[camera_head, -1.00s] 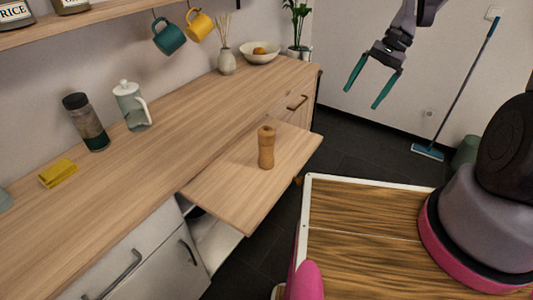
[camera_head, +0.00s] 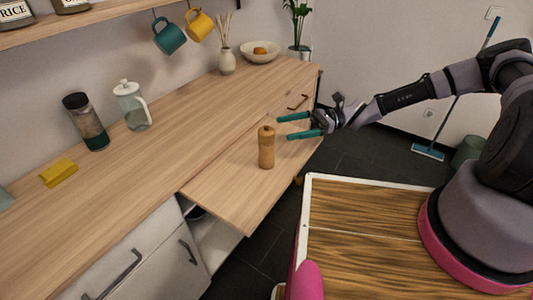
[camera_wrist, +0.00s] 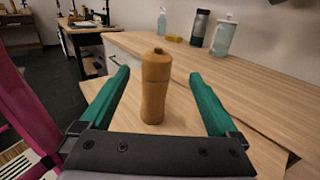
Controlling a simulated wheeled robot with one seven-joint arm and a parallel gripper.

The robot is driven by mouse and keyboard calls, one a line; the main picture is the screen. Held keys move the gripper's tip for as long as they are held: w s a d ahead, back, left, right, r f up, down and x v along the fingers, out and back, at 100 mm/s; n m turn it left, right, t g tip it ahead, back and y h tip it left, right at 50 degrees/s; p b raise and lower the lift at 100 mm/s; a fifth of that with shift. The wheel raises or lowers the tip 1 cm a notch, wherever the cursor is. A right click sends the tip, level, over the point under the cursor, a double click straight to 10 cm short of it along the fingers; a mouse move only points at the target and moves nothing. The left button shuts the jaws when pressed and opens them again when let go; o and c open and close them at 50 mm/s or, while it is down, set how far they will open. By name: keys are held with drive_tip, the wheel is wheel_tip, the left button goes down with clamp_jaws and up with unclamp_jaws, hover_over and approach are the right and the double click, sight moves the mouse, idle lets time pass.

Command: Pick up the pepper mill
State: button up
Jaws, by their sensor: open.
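The wooden pepper mill (camera_head: 266,147) stands upright on the pulled-out wooden board (camera_head: 225,193) that juts from the counter. My gripper (camera_head: 283,127) is open, with its teal fingers pointing left, just to the right of the mill's upper part in the head view. In the wrist view the pepper mill (camera_wrist: 155,88) stands upright ahead, centred in the gap between the open fingers of my gripper (camera_wrist: 163,82). Nothing is held. I cannot tell from these views whether the fingertips reach past the mill's near side.
Mugs hang above. The board around the mill is clear.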

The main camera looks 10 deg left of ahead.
sight(260, 141)
drive_tip(key=x, duration=0.5)
drive_tip(key=shift+s+a, duration=0.1)
drive_tip(key=shift+a, duration=0.1)
drive_tip(key=x, duration=0.4)
drive_tip(key=shift+s+f, duration=0.1)
drive_tip(key=shift+s, duration=0.2)
drive_tip(key=shift+s+a, duration=0.2)
drive_tip(key=shift+a, duration=0.3)
clamp_jaws()
